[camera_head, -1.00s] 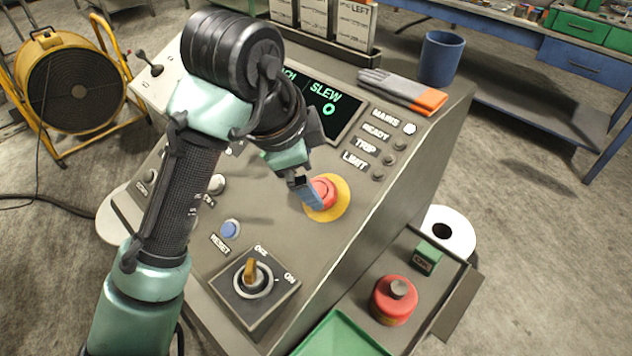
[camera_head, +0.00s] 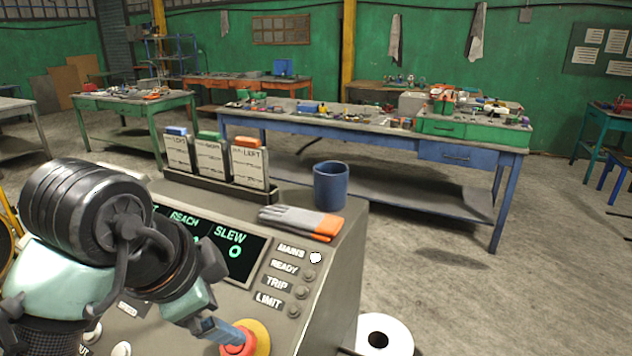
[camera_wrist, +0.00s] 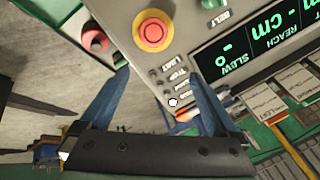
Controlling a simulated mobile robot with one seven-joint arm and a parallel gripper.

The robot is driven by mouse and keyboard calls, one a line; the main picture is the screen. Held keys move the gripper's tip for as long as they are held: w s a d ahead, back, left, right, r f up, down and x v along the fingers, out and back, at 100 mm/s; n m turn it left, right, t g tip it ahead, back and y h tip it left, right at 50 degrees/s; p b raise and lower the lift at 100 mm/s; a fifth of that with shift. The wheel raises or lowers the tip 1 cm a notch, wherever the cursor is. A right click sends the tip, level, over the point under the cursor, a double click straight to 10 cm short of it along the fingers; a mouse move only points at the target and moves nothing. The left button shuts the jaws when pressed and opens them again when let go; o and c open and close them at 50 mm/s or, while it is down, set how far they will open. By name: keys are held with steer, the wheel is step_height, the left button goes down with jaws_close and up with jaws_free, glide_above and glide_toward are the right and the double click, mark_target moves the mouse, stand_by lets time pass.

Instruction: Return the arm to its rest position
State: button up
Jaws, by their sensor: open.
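My arm reaches over the grey control console from the left in the head view. My gripper (camera_head: 208,328) is just left of the red emergency-stop button (camera_head: 238,344) on its yellow ring; in this view I cannot tell whether they touch. In the wrist view my gripper (camera_wrist: 158,82) shows two blue fingers spread wide with nothing between them. The red button (camera_wrist: 153,31) there lies beyond the fingertips, apart from them. The display reading SLEW (camera_head: 228,240) is lit green, and the MAINS lamp (camera_head: 315,258) is white.
A blue cup (camera_head: 331,188) and grey-orange gloves (camera_head: 303,221) lie on the console's far right corner. Label cards (camera_head: 212,160) stand in a rack at the back edge. A blue workbench (camera_head: 375,140) stands behind. The floor to the right is mostly clear.

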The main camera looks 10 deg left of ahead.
steer(key=w+d+r+n+t+h, duration=0.1)
steer(key=w+d+r+t, duration=0.15)
steer(key=d+r, duration=0.3)
steer(key=w+d+r+n+t+h+p, duration=0.1)
steer(key=w+d+r+t, duration=0.1)
steer(key=d+r+t, duration=0.3)
steer(key=w+d+r+n+t+h, duration=0.1)
steer(key=w+d+r+t, duration=0.2)
steer(key=r, duration=0.4)
steer(key=s+d+r+n+t+y, duration=0.1)
steer(key=s+r+n+t+y, duration=0.2)
steer(key=s+r+n+t, duration=0.5)
steer(key=s+r+t+p, duration=0.1)
steer(key=s+r+t, duration=0.2)
steer(key=s+r, duration=0.4)
step_height(320, 180, up, 2)
steer(key=shift+s+d+y, duration=0.2)
steer(key=shift+d+y, duration=0.15)
steer(key=shift+y, duration=0.05)
